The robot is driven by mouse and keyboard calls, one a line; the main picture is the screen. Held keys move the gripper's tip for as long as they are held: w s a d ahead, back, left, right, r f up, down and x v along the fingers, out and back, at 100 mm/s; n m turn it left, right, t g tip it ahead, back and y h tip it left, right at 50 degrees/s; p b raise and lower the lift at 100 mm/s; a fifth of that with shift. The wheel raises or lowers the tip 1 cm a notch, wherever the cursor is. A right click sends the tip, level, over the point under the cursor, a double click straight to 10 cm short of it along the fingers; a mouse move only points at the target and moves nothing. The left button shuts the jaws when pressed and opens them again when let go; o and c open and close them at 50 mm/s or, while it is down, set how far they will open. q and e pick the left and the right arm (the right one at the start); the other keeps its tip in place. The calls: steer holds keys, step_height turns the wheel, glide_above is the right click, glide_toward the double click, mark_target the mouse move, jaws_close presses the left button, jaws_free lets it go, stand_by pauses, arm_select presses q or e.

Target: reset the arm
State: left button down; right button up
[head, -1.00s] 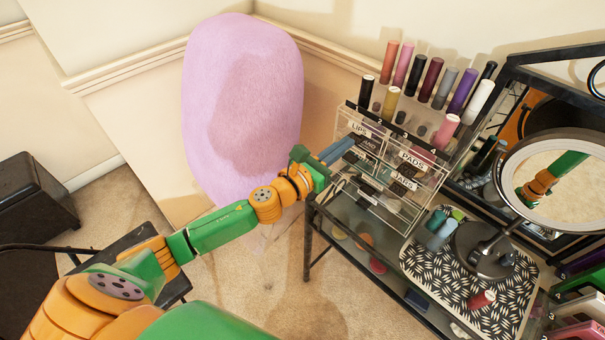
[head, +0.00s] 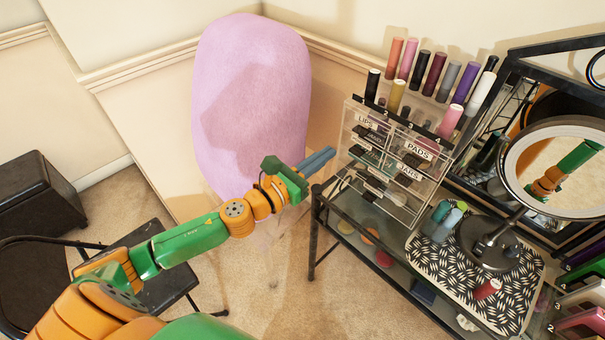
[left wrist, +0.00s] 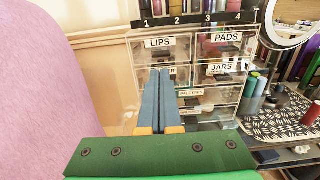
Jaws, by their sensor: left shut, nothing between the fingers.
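My left gripper (head: 318,160) is green and orange with blue-grey fingers. It is shut and empty, in the air just left of the clear drawer organizer (head: 390,158) in the head view. In the left wrist view the shut fingers (left wrist: 160,88) point toward the organizer (left wrist: 135,65), whose labels read LIPS, PADS and JARS. Whether the fingertips touch it cannot be told, but in the head view they look apart from it. My right gripper is not in view.
The organizer stands on a dark vanity table (head: 335,200) with tubes on top. A round mirror (head: 560,165) and patterned tray (head: 515,300) are to the right. A pink fuzzy chair (head: 250,100) stands behind my arm. A dark stool (head: 150,290) is at lower left.

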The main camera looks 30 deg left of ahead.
arm_select(q)
steer(key=b+v, duration=0.2)
steer(key=v, duration=0.3)
steer(key=a+f+n+g+y, duration=0.2)
steer(key=a+f+n+y, duration=0.2)
steer(key=a+f+n, duration=0.5)
steer(key=s+a+f+n+g+y, duration=0.1)
steer(key=s+f+n+g, duration=0.15)
steer(key=f+n, duration=0.4)
steer(key=s+a+f+n+g+y, duration=0.1)
steer(key=s+f+n+g+y, duration=0.2)
steer(key=f, duration=0.7)
steer(key=s+a+f+n+g, duration=0.1)
steer(key=s+f+n, duration=0.35)
steer(key=f, duration=0.35)
steer(key=s+d+f+n+g, duration=0.2)
steer(key=s+f+n, duration=0.3)
steer(key=s, duration=0.3)
steer(key=s+d+f+n+g+h, duration=0.1)
steer(key=s+d+f+n+g, duration=0.2)
steer(key=s, duration=0.5)
steer(key=s+d+f+n+g, duration=0.2)
steer(key=s+d+f+n, duration=0.4)
steer(key=s, duration=0.2)
steer(key=shift+s+f+n+h, duration=0.3)
steer(key=shift+s+f+h, duration=0.05)
steer(key=shift+h, duration=0.05)
steer(key=shift+g, duration=0.25)
